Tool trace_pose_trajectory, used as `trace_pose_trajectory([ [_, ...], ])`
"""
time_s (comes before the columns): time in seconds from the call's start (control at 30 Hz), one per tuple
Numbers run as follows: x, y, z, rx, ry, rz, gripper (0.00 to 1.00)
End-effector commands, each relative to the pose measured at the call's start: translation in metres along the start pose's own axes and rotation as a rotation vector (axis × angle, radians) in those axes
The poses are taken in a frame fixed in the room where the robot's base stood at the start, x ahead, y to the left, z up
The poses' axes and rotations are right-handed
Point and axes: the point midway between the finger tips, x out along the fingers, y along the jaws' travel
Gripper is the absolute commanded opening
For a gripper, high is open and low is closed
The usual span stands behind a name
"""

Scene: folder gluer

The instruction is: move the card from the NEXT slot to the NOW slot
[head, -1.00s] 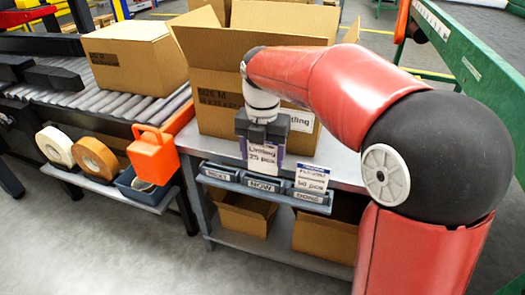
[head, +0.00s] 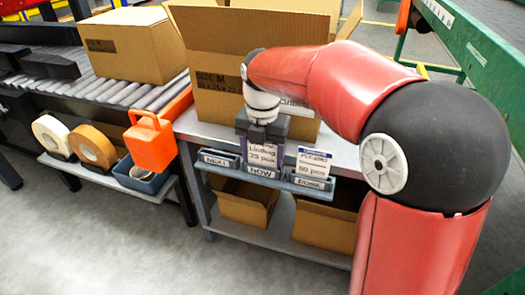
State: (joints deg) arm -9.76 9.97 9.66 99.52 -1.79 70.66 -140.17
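My gripper (head: 262,136) points down over the middle slot of the tray strip on the bench front. It appears shut on a white card (head: 262,154) printed "25 pcs"; its fingertips are partly hidden. The card is upright, and its lower edge meets the top of the NOW slot (head: 263,173), seemingly inside it. The NEXT slot (head: 216,160) to the left shows no card. The DONE slot (head: 309,183) to the right holds another white card (head: 313,163) with a blue top band, printed "50 pcs".
A large open carton (head: 220,85) stands on the bench right behind my gripper. Brown boxes (head: 246,205) sit on the lower shelf. An orange holder (head: 150,142) and tape rolls (head: 92,147) are at left, below a roller conveyor with a closed carton (head: 130,45).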

Motion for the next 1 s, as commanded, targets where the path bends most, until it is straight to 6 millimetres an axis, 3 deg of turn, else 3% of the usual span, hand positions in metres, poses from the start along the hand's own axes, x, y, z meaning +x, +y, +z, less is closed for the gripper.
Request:
trace_pose_trajectory([
  [0.03, 0.0, 0.0, 0.0, 0.0, 0.0, 0.0, 0.72],
  [0.2, 0.0, 0.0, 0.0, 0.0, 0.0, 0.0, 0.93],
  [0.5, -0.003, 0.0, 0.0, 0.0, -0.001, 0.001, 0.93],
  [1.0, -0.074, 0.0, 0.0, 0.0, -0.001, 0.001, 0.93],
])
